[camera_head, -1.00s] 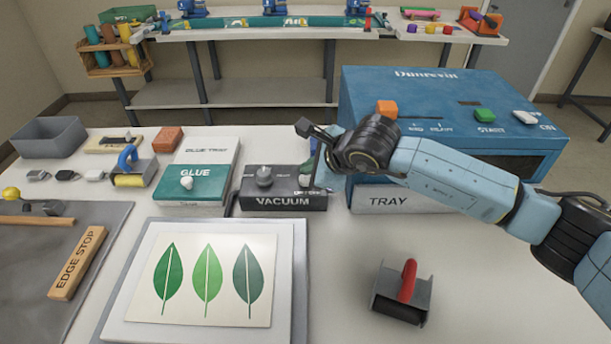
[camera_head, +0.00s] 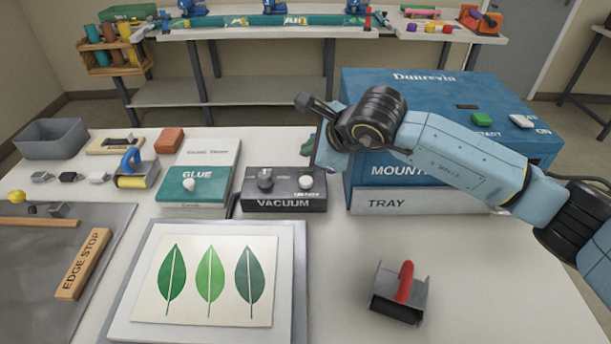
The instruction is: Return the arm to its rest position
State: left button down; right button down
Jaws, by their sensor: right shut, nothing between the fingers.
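My right arm (camera_head: 455,150), light blue with black joints, reaches in from the right across the front of the blue laminator (camera_head: 400,85). My right gripper (camera_head: 316,162) is shut and empty. It hangs in the air above and behind the right end of the dark VACUUM box (camera_head: 285,203), and appears clear of it. The box carries a dark knob (camera_head: 265,180) and a white button (camera_head: 305,182). The arm hides part of the laminator's top and its MOUNT label. My left gripper is not in view.
A board (camera_head: 140,320) with a three-leaf print (camera_head: 205,280) lies in front. A red-handled metal tool (camera_head: 398,290) stands at right on the table. A GLUE box (camera_head: 192,185), a roller (camera_head: 130,180) and a grey bin (camera_head: 50,140) are at left. The front right tabletop is mostly clear.

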jog(key=shift+r, duration=0.4)
jog(key=shift+r, duration=0.1)
